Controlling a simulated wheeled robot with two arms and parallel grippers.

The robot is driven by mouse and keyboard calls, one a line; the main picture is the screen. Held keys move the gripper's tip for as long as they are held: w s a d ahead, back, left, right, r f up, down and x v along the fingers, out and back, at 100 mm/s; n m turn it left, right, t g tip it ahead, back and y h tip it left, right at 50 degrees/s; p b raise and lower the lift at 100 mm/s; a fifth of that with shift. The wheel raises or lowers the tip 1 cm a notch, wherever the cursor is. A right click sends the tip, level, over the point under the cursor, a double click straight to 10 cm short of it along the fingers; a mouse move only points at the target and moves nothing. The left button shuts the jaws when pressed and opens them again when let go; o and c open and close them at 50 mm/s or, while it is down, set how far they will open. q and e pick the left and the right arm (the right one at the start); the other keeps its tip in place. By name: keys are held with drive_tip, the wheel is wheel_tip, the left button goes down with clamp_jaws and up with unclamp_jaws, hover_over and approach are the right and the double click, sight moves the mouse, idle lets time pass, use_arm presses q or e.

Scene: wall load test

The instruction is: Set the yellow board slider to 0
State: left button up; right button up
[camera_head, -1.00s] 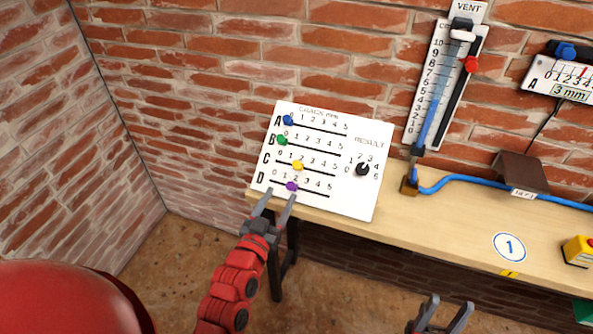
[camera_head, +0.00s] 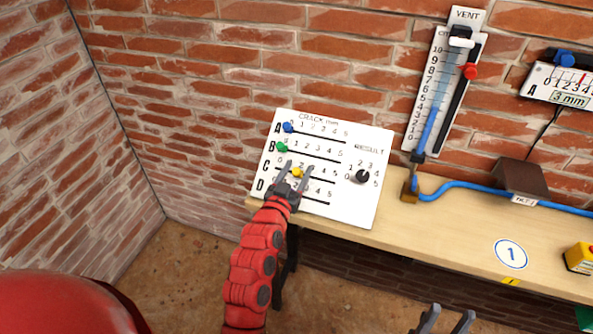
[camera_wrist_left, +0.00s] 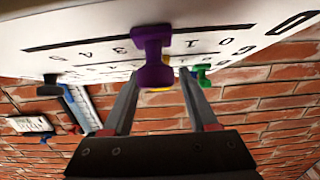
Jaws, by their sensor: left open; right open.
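The white board (camera_head: 335,205) on the wall has slider rows A to D. The yellow slider (camera_head: 297,172) is on row C, right of the 0 mark; its exact number is hard to read. My left gripper (camera_head: 297,169) is open in front of the board, its fingertips either side of the yellow slider in this view. In the left wrist view the yellow slider (camera_wrist_left: 160,89) is mostly hidden behind the nearer purple slider (camera_wrist_left: 152,55), and both appear between the fingers. I cannot tell whether the fingers touch either. My right gripper (camera_head: 446,318) is open at the bottom edge.
The blue slider (camera_head: 288,127) and green slider (camera_head: 282,147) are at the left ends of rows A and B. A black result knob (camera_head: 362,177) is on the board's right. The wooden bench (camera_head: 440,235) is below; a vent gauge (camera_head: 440,90) hangs to the right.

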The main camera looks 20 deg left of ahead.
use_arm(q)
clamp_jaws()
idle(1.4)
